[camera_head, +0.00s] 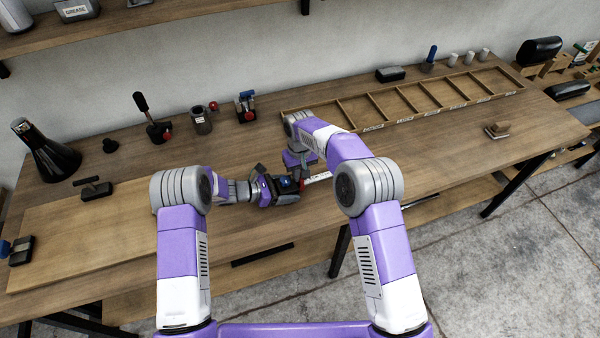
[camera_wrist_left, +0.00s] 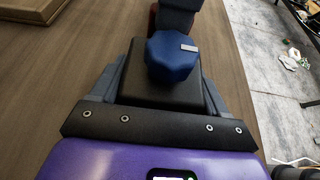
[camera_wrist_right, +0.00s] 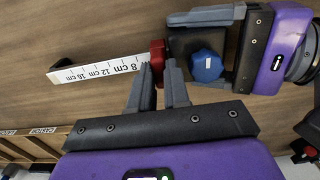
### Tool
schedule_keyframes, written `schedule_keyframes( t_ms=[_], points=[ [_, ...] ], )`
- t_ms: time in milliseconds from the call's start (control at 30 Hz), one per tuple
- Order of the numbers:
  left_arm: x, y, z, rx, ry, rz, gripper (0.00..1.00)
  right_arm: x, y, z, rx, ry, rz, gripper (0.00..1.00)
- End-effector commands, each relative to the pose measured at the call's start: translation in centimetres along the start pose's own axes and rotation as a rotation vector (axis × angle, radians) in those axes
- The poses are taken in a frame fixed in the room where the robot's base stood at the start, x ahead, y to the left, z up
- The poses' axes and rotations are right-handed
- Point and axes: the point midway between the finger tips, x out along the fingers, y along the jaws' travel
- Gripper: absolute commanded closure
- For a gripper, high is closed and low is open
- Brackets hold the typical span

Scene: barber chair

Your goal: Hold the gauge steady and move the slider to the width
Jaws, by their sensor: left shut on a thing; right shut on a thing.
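The gauge has a black block with a blue knob (camera_wrist_right: 207,66), a white scale (camera_wrist_right: 100,68) marked in centimetres, and a red slider (camera_wrist_right: 157,52). My left gripper (camera_head: 283,189) is shut on the black block (camera_wrist_left: 135,85), with one finger on each side of it in the left wrist view. My right gripper (camera_wrist_right: 160,85) is shut on the red slider, close beside the block. The 8, 12 and 16 cm marks show beyond the slider. Smaller marks are hidden. In the head view the white scale (camera_head: 318,177) points right.
A long wooden tray (camera_head: 345,112) with labelled compartments lies along the back of the workbench (camera_head: 430,150). A small wooden block (camera_head: 497,130) sits at the right.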

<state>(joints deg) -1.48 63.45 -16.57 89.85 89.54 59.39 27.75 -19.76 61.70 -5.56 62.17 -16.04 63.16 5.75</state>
Motion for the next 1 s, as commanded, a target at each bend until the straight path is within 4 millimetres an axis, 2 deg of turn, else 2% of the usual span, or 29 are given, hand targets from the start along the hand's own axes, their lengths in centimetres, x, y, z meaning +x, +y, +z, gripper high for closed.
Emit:
schedule_keyframes(
  t_ms=[133, 300, 567, 600, 667, 1000],
  points=[
    [0.0, 0.0, 0.1, 0.001, -0.001, 0.001, 0.77, -0.1, 1.3, 0.0, 0.003, 0.001, 0.000, 1.00],
    [0.0, 0.0, 0.1, 0.002, -0.001, 0.000, 0.77, -0.1, 3.9, 0.0, 0.004, 0.001, 0.002, 1.00],
    [-0.1, 0.0, 0.0, 0.001, -0.001, 0.001, 0.77, -0.1, 4.2, 0.0, 0.001, 0.001, 0.003, 1.00],
    [-0.1, 0.0, 0.0, 0.001, 0.000, 0.001, 0.77, -0.1, 4.2, 0.0, 0.001, 0.001, 0.003, 0.81],
    [-0.1, 0.0, 0.0, 0.001, 0.000, 0.001, 0.77, -0.1, 4.1, 0.0, 0.001, 0.001, 0.002, 0.72],
    [0.0, 0.0, 0.1, 0.001, -0.001, 0.000, 0.77, -0.4, 4.0, -0.1, 0.000, 0.002, 0.000, 0.72]
  ],
)
